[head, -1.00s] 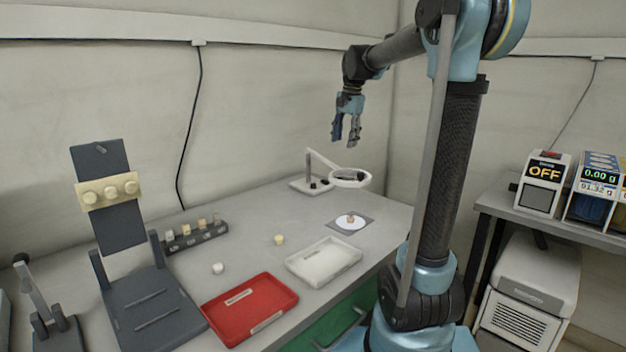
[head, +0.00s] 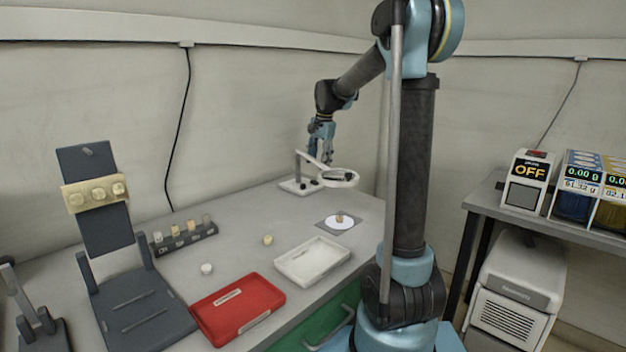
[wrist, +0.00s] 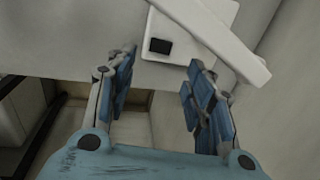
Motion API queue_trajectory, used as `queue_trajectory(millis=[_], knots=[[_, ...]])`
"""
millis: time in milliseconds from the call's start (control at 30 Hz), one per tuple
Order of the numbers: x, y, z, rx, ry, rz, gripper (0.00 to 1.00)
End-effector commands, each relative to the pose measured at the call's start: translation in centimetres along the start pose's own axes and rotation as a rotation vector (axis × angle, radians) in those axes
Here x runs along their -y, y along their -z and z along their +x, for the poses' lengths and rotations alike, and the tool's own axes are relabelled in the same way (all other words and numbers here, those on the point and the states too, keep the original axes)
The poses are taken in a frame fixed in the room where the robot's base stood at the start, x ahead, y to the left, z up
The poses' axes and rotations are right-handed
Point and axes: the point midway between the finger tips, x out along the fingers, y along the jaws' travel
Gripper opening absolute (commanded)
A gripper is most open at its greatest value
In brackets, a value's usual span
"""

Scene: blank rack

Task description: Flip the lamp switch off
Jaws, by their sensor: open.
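The lamp is a white magnifier lamp with a flat base (head: 291,188), a jointed arm and a ring head (head: 343,184), at the far end of the bench. In the wrist view, a small black switch (wrist: 160,46) sits on the white base (wrist: 185,52), and the white lamp arm (wrist: 215,42) crosses at upper right. Which way the switch is tipped cannot be told. My gripper (head: 321,157) is above and behind the lamp base. In the wrist view, its fingers (wrist: 160,64) are apart with nothing between them, the switch showing beyond the gap.
A red tray (head: 240,310) and a white tray (head: 312,262) lie nearer on the bench. A dark rack (head: 185,237) and a tilted stand (head: 105,235) are at left. A round white disc on a grey pad (head: 340,223) lies before the lamp. A box reading OFF (head: 525,182) stands at right.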

Motion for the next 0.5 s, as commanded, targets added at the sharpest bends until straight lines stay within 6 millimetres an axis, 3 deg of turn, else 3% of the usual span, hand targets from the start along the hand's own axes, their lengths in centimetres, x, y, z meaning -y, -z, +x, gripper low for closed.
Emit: queue_trajectory(millis=[300, 500], knots=[[0.0, 0.0, 5.3, 0.000, 0.000, 0.000, 0.48], [0.0, 0.0, 7.1, 0.000, 0.000, 0.000, 0.48]])
